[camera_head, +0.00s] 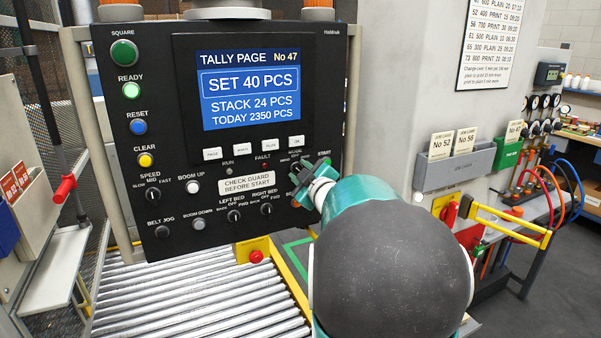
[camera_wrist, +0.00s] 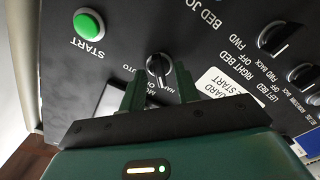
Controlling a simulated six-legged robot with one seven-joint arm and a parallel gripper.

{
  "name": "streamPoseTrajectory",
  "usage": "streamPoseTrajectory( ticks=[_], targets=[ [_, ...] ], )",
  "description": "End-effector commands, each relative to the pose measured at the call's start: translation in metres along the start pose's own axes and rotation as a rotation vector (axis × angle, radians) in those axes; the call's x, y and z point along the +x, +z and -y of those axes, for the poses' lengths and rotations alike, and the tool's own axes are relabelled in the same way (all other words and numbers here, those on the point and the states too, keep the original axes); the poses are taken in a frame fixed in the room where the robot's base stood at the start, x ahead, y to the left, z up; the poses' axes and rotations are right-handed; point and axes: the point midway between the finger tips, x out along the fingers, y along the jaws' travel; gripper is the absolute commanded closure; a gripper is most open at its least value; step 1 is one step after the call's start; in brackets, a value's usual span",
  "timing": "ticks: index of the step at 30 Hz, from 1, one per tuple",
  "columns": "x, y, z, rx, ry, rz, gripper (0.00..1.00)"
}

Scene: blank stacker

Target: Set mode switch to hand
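The mode switch (camera_wrist: 159,69) is a black rotary knob with a white mark on the dark control panel. In the wrist view its mark points down the picture, toward the HAND/OFF/AUTO lettering, which the fingers partly cover; I cannot tell the exact setting. My gripper (camera_wrist: 158,80) has its two dark green fingers apart, one on each side of the knob. A gap shows between knob and fingers, and nothing is gripped.
The green START button (camera_wrist: 88,23) is near the switch. The BED selector (camera_wrist: 277,38) and other knobs sit to the right in the wrist view. The panel screen (camera_head: 251,89) reads SET 40 PCS. A roller conveyor (camera_head: 190,295) lies below the panel.

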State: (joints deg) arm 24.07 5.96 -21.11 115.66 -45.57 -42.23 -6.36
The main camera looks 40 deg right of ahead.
Motion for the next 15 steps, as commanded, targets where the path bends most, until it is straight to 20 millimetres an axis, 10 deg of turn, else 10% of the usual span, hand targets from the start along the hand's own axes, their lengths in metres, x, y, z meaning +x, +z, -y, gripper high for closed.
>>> streamPoseTrajectory(
  ticks=[15],
  targets=[
    [-0.100,-0.001,-0.001,0.000,0.002,-0.001,0.68]
  ],
)
